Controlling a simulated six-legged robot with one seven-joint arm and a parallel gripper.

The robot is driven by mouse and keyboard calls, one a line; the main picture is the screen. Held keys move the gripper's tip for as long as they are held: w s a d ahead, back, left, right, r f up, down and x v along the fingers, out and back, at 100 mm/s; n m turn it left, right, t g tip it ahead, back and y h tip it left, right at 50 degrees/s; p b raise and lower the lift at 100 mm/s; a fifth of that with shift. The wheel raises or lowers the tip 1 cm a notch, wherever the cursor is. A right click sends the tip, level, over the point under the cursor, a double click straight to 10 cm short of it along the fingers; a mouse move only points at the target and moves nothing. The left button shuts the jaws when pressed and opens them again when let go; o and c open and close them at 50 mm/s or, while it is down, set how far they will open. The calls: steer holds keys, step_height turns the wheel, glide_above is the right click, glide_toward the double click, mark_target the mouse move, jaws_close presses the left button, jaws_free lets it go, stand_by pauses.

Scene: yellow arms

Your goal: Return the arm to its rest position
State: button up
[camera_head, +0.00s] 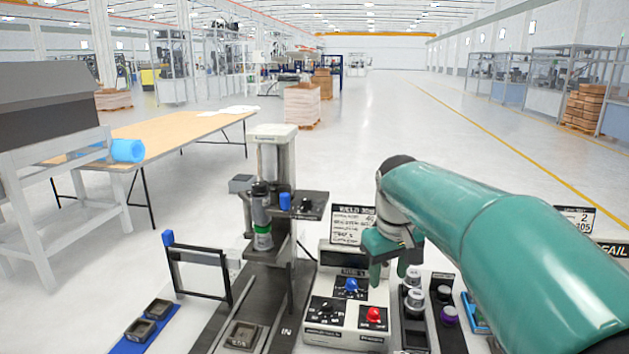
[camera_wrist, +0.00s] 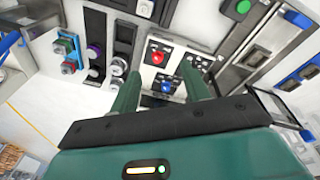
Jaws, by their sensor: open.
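My green arm (camera_head: 500,240) reaches in from the right side of the head view, over the workbench equipment. My gripper (camera_head: 393,262) hangs above the right part of the control box (camera_head: 345,318), which has a blue knob (camera_head: 351,285) and a red knob (camera_head: 373,315). In the wrist view my gripper (camera_wrist: 157,85) shows two green fingers spread apart with nothing held between them. The red knob (camera_wrist: 157,58) and blue knob (camera_wrist: 166,87) show beyond the fingers, which look apart from them.
A grey press-like fixture (camera_head: 272,190) stands left of my gripper. A black frame (camera_head: 199,270) and small trays (camera_head: 149,318) sit further left. Canisters and a purple knob (camera_head: 448,315) are close on the right. A wooden table (camera_head: 185,128) stands behind; open floor lies beyond.

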steer(key=s+f+m+t, duration=0.2)
steer(key=s, duration=0.9)
steer(key=s+f+m+t, duration=0.1)
steer(key=s+f+m, duration=0.1)
steer(key=s, duration=1)
steer(key=shift+s+d+f+t, duration=0.25)
steer(key=shift+d+f+t, duration=0.15)
steer(key=shift+f, duration=0.3)
steer(key=shift+c, duration=1.2)
